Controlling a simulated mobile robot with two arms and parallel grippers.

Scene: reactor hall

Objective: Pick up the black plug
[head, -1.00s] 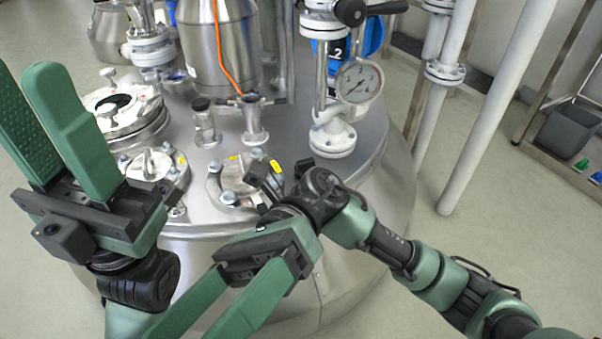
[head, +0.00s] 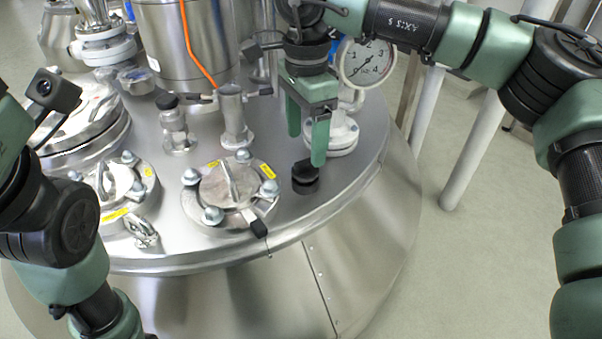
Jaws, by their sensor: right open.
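A black plug (head: 305,178), short and round, stands on the steel vessel lid (head: 330,205), to the right of a clamped round cover. My right gripper (head: 306,150) comes down from above with its two green fingers apart. Its fingertips are just above and around the top of the plug in the picture; I cannot tell whether they touch it. The nearer finger partly overlaps the view of the plug. Of my left arm only the wrist and links show at the left edge; its fingers are out of frame.
A round bolted cover (head: 228,185) with a lever is left of the plug. A pressure gauge (head: 368,62) on a white flange stands behind the gripper. A capped fitting (head: 175,125) and an open pipe stub (head: 234,118) stand farther back. The lid's front right is clear.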

